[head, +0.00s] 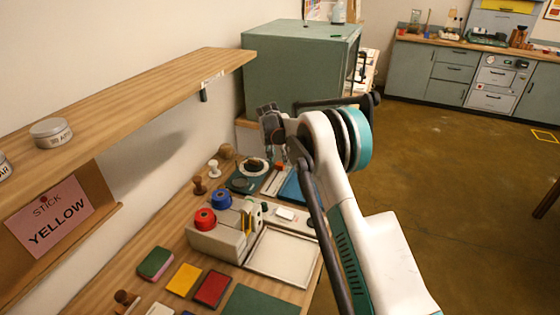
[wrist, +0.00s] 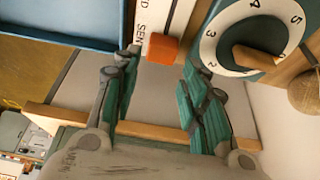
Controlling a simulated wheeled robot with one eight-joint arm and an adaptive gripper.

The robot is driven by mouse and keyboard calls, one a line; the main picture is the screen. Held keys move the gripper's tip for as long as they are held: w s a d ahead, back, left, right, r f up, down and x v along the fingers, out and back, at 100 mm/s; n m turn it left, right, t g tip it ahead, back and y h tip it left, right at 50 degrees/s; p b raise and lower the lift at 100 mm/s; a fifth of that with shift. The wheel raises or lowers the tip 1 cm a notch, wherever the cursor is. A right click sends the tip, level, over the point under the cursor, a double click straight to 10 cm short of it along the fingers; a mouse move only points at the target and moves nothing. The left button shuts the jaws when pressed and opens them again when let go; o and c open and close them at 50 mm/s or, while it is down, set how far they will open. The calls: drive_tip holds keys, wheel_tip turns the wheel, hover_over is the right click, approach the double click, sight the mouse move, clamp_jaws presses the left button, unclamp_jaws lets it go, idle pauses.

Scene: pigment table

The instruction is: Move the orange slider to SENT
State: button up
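The orange slider (wrist: 163,48) is a small block on a white strip (wrist: 180,14) in the wrist view. Black lettering beside it reads "SEN", with the rest of the word hidden or unclear; a "D." shows further up the strip. My gripper (wrist: 160,58) is open, with a green-padded finger on each side of the slider's position and the slider in the gap near the fingertips. I cannot tell whether either finger touches it. In the head view my gripper (head: 270,125) is above the far end of the table, near the strip (head: 271,183).
A numbered dial (wrist: 255,38) sits right of the slider, and a blue tray (wrist: 60,40) lies left. In the head view, a grey box with red (head: 205,217) and blue (head: 221,200) spools stands nearer. A green cabinet (head: 290,65) rises behind. A shelf (head: 130,100) overhangs the left.

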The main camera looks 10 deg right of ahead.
drive_tip(key=v, duration=0.8)
drive_tip(key=shift+f, duration=0.1)
drive_tip(key=s+d+r+n+t+y, duration=0.1)
drive_tip(key=s+d+r+n, duration=0.15)
drive_tip(key=s+r, duration=1.95)
drive_tip(key=s+f+n+t, duration=0.1)
drive_tip(key=s+f+n, duration=0.1)
drive_tip(key=s, duration=1.3)
drive_tip(key=s+f+n+t+y, duration=0.1)
drive_tip(key=s+f, duration=0.4)
drive_tip(key=s, duration=1.1)
drive_tip(key=shift+s+a+f+n+y, duration=0.15)
drive_tip(key=shift+a+f+n+y, duration=0.2)
drive_tip(key=shift+n, duration=0.3)
drive_tip(key=shift+a+r, duration=0.1)
drive_tip(key=shift+a, duration=0.05)
